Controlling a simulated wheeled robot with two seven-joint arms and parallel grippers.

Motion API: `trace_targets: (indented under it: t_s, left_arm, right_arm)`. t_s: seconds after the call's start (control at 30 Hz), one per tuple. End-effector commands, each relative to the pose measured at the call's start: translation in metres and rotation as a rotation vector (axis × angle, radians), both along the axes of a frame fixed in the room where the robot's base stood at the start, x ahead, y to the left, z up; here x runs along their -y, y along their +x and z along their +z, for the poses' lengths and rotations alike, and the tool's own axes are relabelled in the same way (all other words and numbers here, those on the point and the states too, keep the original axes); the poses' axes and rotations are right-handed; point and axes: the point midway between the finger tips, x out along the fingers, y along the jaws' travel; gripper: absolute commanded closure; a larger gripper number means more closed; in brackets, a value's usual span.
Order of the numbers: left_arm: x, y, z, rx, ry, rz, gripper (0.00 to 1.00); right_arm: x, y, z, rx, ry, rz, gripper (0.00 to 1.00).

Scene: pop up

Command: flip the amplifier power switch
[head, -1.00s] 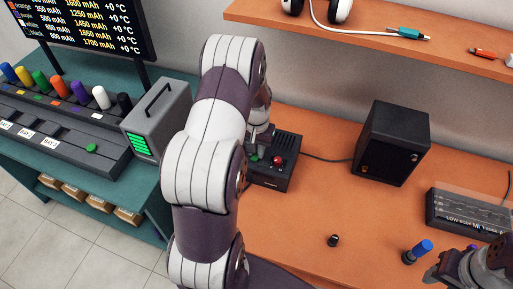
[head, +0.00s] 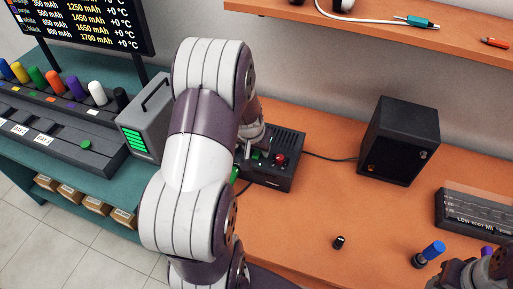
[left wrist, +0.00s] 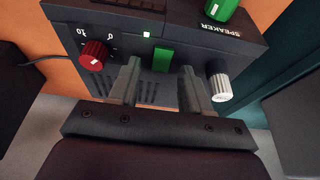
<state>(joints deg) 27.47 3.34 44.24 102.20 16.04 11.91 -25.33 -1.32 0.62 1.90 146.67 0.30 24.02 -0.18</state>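The amplifier (head: 287,172) is a black box on the orange desk, partly hidden behind my left arm in the head view. In the left wrist view its panel (left wrist: 122,42) has a red knob (left wrist: 93,55), a green switch (left wrist: 163,60), a small lit green light (left wrist: 146,35) and a white knob (left wrist: 218,82). My left gripper (left wrist: 160,72) is open, with its fingers on either side of the green switch and nothing held. I cannot tell whether it touches the panel. My right gripper (head: 470,274) is cut off at the lower right; its fingers are unclear.
A black speaker box (head: 398,140) stands right of the amplifier, with a cable between them. A grey charger-like box (head: 145,125) is at left. A shelf (head: 400,30) hangs above.

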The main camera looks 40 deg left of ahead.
Motion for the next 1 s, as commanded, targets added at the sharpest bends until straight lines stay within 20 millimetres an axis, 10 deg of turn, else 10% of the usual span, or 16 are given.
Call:
trace_targets:
  t_s: [0.27,0.7,1.0]
  left_arm:
    - [0.0,-0.001,0.002,-0.001,-0.001,0.001,0.53]
    - [0.01,-0.032,0.098,0.002,0.001,0.0,0.53]
    - [0.013,-0.04,0.12,-0.002,-0.001,0.0,0.53]
  right_arm:
    - [0.0,0.0,0.001,0.0,0.0,0.0,0.57]
    - [0.0,0.0,0.014,0.0,0.0,0.0,0.57]
    - [0.0,0.0,0.015,0.0,0.0,0.0,0.57]
